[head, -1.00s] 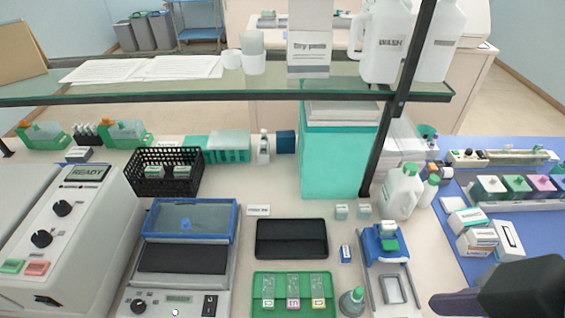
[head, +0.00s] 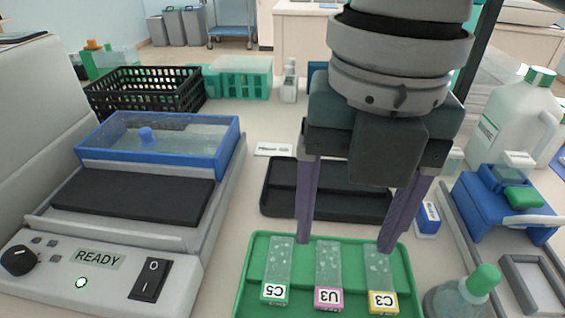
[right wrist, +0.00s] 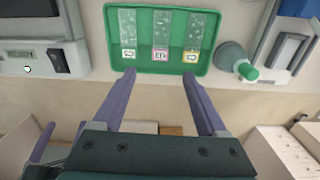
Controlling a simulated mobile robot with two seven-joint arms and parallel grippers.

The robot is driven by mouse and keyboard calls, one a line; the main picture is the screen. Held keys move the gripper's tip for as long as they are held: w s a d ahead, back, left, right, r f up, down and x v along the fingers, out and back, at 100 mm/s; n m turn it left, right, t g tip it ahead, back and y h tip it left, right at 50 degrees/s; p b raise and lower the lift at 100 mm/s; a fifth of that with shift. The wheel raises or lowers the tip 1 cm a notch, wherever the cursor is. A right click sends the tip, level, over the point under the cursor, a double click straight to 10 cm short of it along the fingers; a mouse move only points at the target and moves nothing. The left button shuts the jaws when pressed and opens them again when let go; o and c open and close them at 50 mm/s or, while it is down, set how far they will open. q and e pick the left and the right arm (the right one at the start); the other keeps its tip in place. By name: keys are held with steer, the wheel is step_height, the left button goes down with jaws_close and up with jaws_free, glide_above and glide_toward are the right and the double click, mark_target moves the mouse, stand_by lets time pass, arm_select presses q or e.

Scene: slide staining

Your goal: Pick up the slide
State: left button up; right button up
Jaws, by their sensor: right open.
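Three glass slides lie side by side in a green tray (head: 256,262): one with a green C5 label (head: 278,265), one with a pink U3 label (head: 328,268), one with a yellow C3 label (head: 379,272). They also show in the right wrist view, at the top. My right gripper (head: 344,247) is open and empty, its two purple fingers pointing down above the tray. In the right wrist view its fingertips (right wrist: 159,74) appear at the tray's near edge, spread wider than one slide. A purple and dark part at that view's lower left seems to be my left gripper (right wrist: 41,143), mostly hidden.
A grey device with a READY display (head: 98,259) and blue-rimmed bath (head: 160,140) stands left. A black tray (head: 277,190) lies behind the green tray. A green-capped bottle (head: 463,295) and a blue holder (head: 490,215) stand close on the right.

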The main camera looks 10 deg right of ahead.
mark_target(329, 296)
step_height(329, 296, down, 5)
steer(key=shift+w+d, duration=0.1)
steer(key=shift+d, duration=0.05)
steer(key=f, duration=0.4)
steer(key=shift+s+a+f+b, duration=0.3)
steer(key=shift+s+b, duration=0.05)
steer(key=shift+s, duration=0.05)
steer(key=shift+f, duration=0.35)
jaws_close()
